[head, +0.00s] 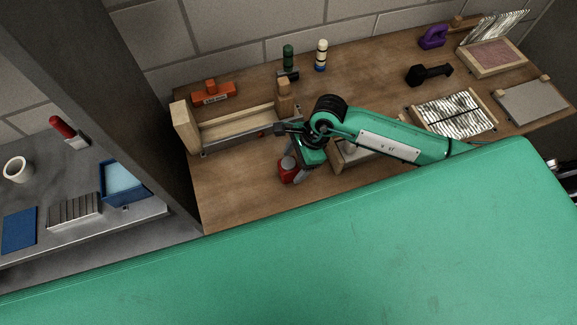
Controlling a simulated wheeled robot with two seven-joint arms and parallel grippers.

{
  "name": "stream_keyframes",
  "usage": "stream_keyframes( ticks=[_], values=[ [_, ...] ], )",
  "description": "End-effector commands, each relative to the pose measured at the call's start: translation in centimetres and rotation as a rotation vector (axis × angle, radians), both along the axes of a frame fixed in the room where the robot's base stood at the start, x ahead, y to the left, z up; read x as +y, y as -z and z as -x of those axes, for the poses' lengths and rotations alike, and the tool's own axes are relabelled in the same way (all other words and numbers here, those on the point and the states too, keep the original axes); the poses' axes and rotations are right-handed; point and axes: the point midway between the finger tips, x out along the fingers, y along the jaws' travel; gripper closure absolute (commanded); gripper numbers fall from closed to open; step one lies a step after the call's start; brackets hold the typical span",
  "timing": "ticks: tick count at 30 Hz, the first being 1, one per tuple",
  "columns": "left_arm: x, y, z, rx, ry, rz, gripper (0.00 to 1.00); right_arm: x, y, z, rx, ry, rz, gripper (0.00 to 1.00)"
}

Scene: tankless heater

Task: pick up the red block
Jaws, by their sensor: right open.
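A small red block (287,175) stands on the wooden workbench (240,200), near its front left part. My right gripper (297,164) reaches down over it from the upper right, with its fingers open. The fingers overlap the block in the picture, and part of the block is hidden behind them. I cannot tell whether they touch it. My left gripper is not in view.
A wooden frame (240,133) stands left of my right gripper, and an orange-red tool (212,95) lies behind it. Green (288,57) and white (321,55) cylinders stand at the back. A dark dumbbell-like object (428,73) lies right. A grey shelf (90,225) is left.

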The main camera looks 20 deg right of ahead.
Motion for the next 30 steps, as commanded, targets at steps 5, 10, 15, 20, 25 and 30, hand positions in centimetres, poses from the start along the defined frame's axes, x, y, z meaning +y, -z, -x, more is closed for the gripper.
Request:
stream_keyframes(
  ticks=[5, 10, 15, 20, 25, 30],
  values=[
    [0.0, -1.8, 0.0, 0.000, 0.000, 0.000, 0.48, 0.8, 1.8, -0.4, 0.004, 0.000, -0.001, 0.29],
    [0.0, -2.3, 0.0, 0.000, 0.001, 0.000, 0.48, 1.5, 3.7, -0.5, 0.003, 0.001, -0.002, 0.29],
    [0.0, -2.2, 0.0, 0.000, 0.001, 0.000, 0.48, 1.6, 4.1, -0.5, -0.001, 0.000, -0.001, 0.29],
    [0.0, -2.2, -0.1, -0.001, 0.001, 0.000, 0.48, 1.6, 4.1, -0.5, -0.001, 0.000, -0.001, 0.39],
    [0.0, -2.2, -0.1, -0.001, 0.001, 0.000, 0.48, 1.6, 4.1, -0.5, -0.001, 0.001, -0.001, 0.72],
    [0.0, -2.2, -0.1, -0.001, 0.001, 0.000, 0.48, 1.6, 4.0, -0.6, -0.001, 0.000, -0.002, 0.87]
  ],
)
